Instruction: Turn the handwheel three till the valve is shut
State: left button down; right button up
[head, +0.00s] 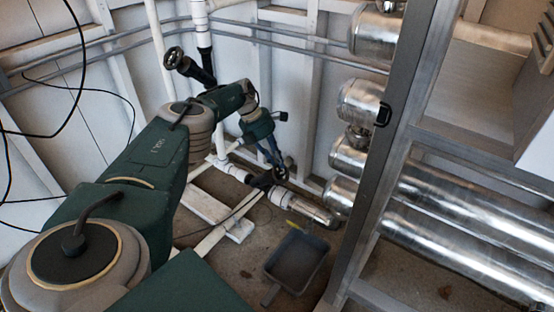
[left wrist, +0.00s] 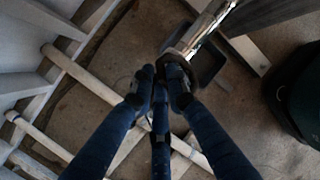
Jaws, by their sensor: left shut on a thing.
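A dark handwheel (head: 281,174) sits on a valve in the low white pipe near the floor, right of the picture's middle in the head view. My left gripper (head: 274,158) reaches down to it from above, with its fingers at the wheel. In the left wrist view the blue fingers of this gripper (left wrist: 163,78) are close together and shut at the dark wheel rim (left wrist: 207,68). The fingers and the view angle hide much of the wheel. My right gripper is not in view.
Large shiny metal cylinders (head: 450,205) and a grey steel post (head: 385,170) stand at the right. A grey pan (head: 297,262) lies on the floor in front of the pipe. White floor beams (head: 215,212) lie left of the valve. Black cables hang at the left.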

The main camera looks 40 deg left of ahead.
pick_arm(q)
jog(key=shift+w+d+r, duration=0.1)
jog(key=shift+d, duration=0.4)
jog(key=c, duration=1.8)
grip_release()
jog(key=shift+c, duration=0.2)
jog(key=shift+a, duration=0.15)
jog(key=v, duration=1.2)
